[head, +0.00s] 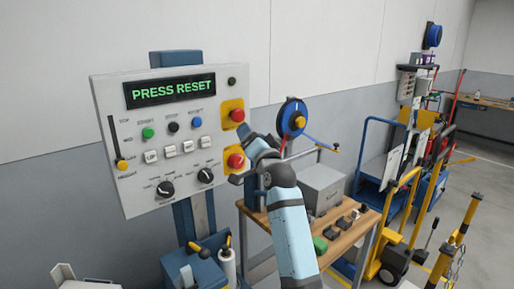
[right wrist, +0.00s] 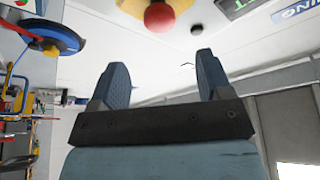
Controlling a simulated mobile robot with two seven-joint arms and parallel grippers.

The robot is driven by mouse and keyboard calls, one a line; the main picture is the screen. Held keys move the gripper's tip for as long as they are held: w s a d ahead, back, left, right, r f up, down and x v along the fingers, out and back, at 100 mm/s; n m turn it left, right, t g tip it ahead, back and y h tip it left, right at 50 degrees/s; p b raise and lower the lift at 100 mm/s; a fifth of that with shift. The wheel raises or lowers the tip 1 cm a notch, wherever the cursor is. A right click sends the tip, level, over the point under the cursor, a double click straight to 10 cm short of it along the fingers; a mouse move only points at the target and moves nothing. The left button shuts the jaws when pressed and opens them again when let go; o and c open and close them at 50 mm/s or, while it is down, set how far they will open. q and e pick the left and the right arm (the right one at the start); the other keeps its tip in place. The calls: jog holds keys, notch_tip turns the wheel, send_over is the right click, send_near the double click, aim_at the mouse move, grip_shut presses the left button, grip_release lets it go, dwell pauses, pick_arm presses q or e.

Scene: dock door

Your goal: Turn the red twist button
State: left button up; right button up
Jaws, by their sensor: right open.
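Two red buttons on yellow plates sit at the right side of a white control panel (head: 150,185): an upper one (head: 237,115) and a lower one (head: 235,160). I cannot tell which of them twists. The panel's display (head: 170,91) reads "PRESS RESET" in green. My right gripper (head: 241,155) is open at the panel's right edge, close to the lower red button in the head view. In the right wrist view the open, empty fingers (right wrist: 162,72) point toward the panel, and a red button (right wrist: 160,17) shows beyond them, apart from the fingertips. My left gripper is not in view.
The panel also carries a slider (head: 121,164), coloured buttons, white keys and two black knobs (head: 165,189). A wooden bench (head: 340,241) with a grey box (head: 322,187) stands right of the panel. A blue reel (head: 292,117) hangs on the wall behind. Yellow-framed carts stand further right.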

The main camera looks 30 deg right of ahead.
jog(key=shift+v, duration=1.7)
jog(key=s+a+f+n+g+y+p, duration=0.1)
jog(key=s+a+f+n, duration=0.15)
jog(key=f, duration=0.45)
jog(key=s+a+f+n+g+y+p, duration=0.1)
jog(key=s+a+f+n+g+y, duration=0.2)
jog(key=f, duration=0.5)
jog(key=s+a+f+n+p, duration=0.2)
jog(key=a+f, duration=0.2)
jog(key=f, duration=0.3)
jog(key=s+a+f+n+g+y+p, duration=0.1)
jog(key=s+a+f+n+g, duration=0.2)
jog(key=s+f, duration=0.6)
jog(key=s+a+f+n+g+y+p, duration=0.2)
jog(key=s+a+f, duration=0.5)
jog(key=s, duration=0.9)
notch_tip(320, 180, down, 3)
jog(key=shift+a+r+n+g, duration=0.2)
jog(key=shift+r+n+g, duration=0.05)
jog(key=shift+n+g, duration=0.25)
jog(key=shift+s, duration=0.1)
